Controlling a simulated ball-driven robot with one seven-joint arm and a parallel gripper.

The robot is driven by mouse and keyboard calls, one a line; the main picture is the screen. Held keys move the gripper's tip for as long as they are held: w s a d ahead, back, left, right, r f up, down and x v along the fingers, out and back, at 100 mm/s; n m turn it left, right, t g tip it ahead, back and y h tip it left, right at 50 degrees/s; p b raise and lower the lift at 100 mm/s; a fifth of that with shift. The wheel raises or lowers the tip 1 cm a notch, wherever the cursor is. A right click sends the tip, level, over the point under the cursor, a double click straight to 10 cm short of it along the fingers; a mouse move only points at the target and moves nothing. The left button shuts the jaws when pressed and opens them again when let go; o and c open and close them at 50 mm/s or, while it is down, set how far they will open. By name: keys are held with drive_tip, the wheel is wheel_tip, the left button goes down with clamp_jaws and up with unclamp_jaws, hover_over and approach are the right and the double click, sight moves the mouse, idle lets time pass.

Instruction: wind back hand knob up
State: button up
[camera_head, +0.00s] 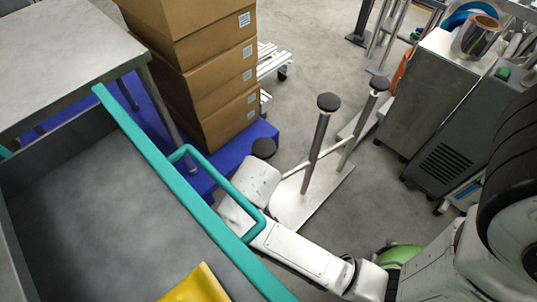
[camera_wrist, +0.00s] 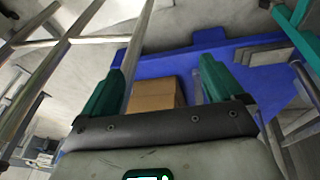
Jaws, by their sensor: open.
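My gripper (camera_wrist: 160,76) shows in the wrist view with its two dark green fingers apart and nothing between them. Beyond the gap are a blue surface and a brown cardboard box. In the head view my white arm reaches from the lower right toward the teal rail, and I cannot make out the fingers there. I cannot identify the hand knob for certain. Two upright metal posts with round dark caps (camera_head: 328,102) (camera_head: 379,83) stand on a pale base plate, right of the arm's far end.
A grey bin or cart with a teal rim (camera_head: 150,152) and handle fills the lower left, a yellow item (camera_head: 198,286) inside. Stacked cardboard boxes (camera_head: 205,75) stand behind it. Grey cabinets (camera_head: 428,90) stand at right. Open floor (camera_head: 315,45) lies beyond the posts.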

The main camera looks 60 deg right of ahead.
wheel_tip(320, 180, down, 3)
drive_tip(key=m+g+h, duration=0.1)
drive_tip(key=m+h, duration=0.1)
drive_tip(key=m+g+h, duration=0.3)
drive_tip(key=m+h, duration=1)
approach(268, 141)
drive_tip(key=d, duration=0.6)
drive_tip(key=s+d, duration=0.1)
drive_tip(key=d, duration=0.2)
drive_tip(key=shift+d+f, duration=0.2)
drive_tip(key=shift+d, duration=0.2)
drive_tip(key=c, duration=1)
drive_tip(key=shift+o, duration=0.2)
drive_tip(key=shift+n, duration=0.3)
drive_tip(key=shift+n+t, duration=0.3)
drive_tip(key=shift+t, duration=0.3)
